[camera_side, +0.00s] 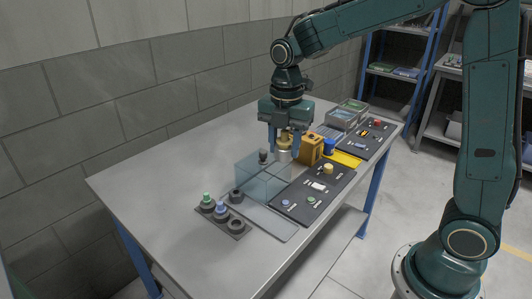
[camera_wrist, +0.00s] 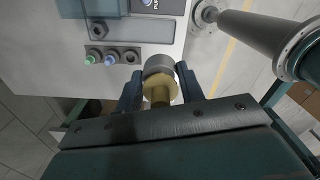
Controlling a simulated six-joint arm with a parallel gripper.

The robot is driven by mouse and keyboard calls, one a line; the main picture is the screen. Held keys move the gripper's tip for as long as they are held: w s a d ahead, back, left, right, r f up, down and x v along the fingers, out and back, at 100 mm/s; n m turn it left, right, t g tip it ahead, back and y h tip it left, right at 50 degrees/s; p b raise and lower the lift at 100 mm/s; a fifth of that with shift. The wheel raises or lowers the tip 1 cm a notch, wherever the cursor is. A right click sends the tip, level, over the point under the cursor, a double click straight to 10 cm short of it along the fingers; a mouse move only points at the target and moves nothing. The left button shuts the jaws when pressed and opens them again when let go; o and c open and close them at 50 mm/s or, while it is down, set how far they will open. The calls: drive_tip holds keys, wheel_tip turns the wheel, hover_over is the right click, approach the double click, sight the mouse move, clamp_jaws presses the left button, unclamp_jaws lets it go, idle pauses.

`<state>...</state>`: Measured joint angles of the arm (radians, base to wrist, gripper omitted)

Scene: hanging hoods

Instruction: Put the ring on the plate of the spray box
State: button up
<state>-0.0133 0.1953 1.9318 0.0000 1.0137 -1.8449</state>
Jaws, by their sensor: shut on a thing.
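My gripper (camera_side: 285,146) is shut on a round piece with a tan flange (camera_wrist: 160,88) and a grey cylinder (camera_wrist: 158,64), held upright above the table, just right of the spray box. The spray box is a clear bluish hood (camera_side: 258,178) with a dark knob; part of it shows at the top of the wrist view (camera_wrist: 88,8). A light grey plate (camera_side: 268,222) lies along its front. A dark ring-like part (camera_side: 236,196) sits at the plate's left end, also in the wrist view (camera_wrist: 99,29). I cannot tell which piece the task calls the ring.
A dark tray (camera_side: 238,236) holds a green-topped piece, a blue-topped piece and an open dark ring (camera_side: 236,224). Dark button panels (camera_side: 314,196) lie at right. The table's left is clear.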

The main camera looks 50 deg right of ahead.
wheel_tip(320, 180, up, 2)
drive_tip(key=shift+r, duration=0.1)
drive_tip(key=w+d+m, duration=0.3)
drive_tip(key=w+d, duration=0.4)
drive_tip(key=d, duration=0.4)
drive_tip(key=w+d+m, duration=0.2)
drive_tip(key=w+d, duration=0.6)
drive_tip(key=d, duration=0.4)
wheel_tip(320, 180, down, 17)
drive_tip(key=shift+a, duration=0.15)
drive_tip(key=shift+f, duration=0.25)
drive_tip(key=shift+f, duration=3.2)
drive_tip(key=shift+f, duration=0.6)
drive_tip(key=o, duration=1.1)
drive_tip(key=shift+c, duration=0.2)
